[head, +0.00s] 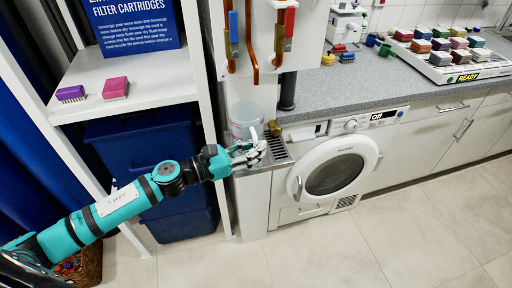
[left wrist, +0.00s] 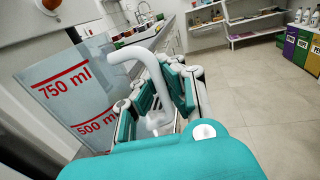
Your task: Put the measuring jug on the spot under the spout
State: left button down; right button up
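The measuring jug (head: 244,116) is clear and stands upright at the corner by the washing machine, below the copper pipes. In the left wrist view the jug (left wrist: 78,92) shows red 750 ml and 500 ml marks and a white curved handle. My left gripper (head: 253,152) is in front of the jug. In the left wrist view its fingers (left wrist: 158,98) are close together around the handle and look shut on it. A dark slatted drip grate (head: 276,150) lies right of the jug. The jug's base is hidden, so I cannot tell what it rests on. My right gripper is out of view.
A panel with copper pipes and blue and red handles (head: 289,27) hangs above. The washing machine (head: 334,172) stands right of the grate. A white shelf (head: 130,75) with purple and pink blocks is at the left. The tiled floor (head: 385,220) in front is clear.

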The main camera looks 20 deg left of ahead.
pick_arm(q)
jog(key=c, duration=1.5)
grip_release()
jog(key=shift+b+v, duration=1.85)
jog(key=shift+v, duration=4.1)
jog(key=shift+a+r, duration=0.1)
